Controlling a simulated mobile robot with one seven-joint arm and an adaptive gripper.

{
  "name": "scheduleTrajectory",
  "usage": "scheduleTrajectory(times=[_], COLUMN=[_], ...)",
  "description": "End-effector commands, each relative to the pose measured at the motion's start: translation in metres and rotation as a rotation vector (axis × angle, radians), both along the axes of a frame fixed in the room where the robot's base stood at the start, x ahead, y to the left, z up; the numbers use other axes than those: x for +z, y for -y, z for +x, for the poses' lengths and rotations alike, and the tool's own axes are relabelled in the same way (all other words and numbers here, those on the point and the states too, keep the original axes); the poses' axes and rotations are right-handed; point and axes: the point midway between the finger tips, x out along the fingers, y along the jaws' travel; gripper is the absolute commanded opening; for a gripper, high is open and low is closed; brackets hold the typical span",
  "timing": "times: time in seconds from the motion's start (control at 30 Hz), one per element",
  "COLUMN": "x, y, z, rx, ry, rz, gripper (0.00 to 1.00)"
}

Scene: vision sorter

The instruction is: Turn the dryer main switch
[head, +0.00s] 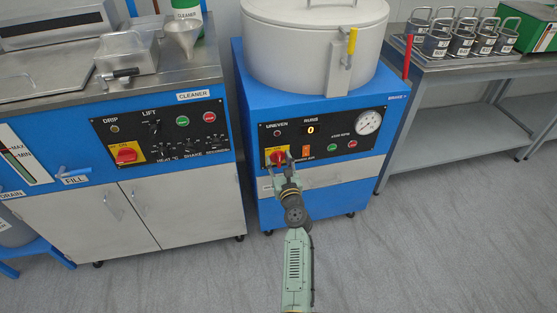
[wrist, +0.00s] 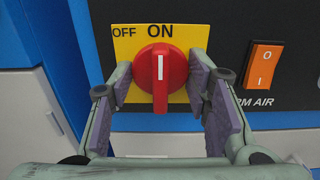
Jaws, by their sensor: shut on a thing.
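The dryer main switch is a red rotary knob (wrist: 161,78) on a yellow plate (wrist: 124,66) marked OFF at the left and ON at the middle. Its white line stands upright, pointing at ON. In the head view the knob (head: 276,156) sits at the left of the black panel on the blue dryer (head: 247,95). My gripper (wrist: 163,100) has one purple-padded finger on each side of the knob and is shut on it; it also shows in the head view (head: 282,160). The exact pad contact is hard to see.
An orange rocker switch (wrist: 263,65) for warm air is just right of the knob. The cleaner (head: 110,130), at left, has its own red switch (head: 126,154). A steel table (head: 470,70) with several small baskets stands at right. The floor in front is clear.

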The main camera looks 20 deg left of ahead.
Motion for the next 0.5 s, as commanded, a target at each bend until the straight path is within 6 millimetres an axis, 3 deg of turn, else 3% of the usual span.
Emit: scheduleTrajectory(times=[0.17, 0.5], x=[0.0014, 0.0031], y=[-0.0004, -0.0007], z=[0.0019, 0.0025], rx=[-0.001, -0.003], ry=[0.054, 0.264], rz=[-0.069, -0.374], gripper=[0.2, 0.2])
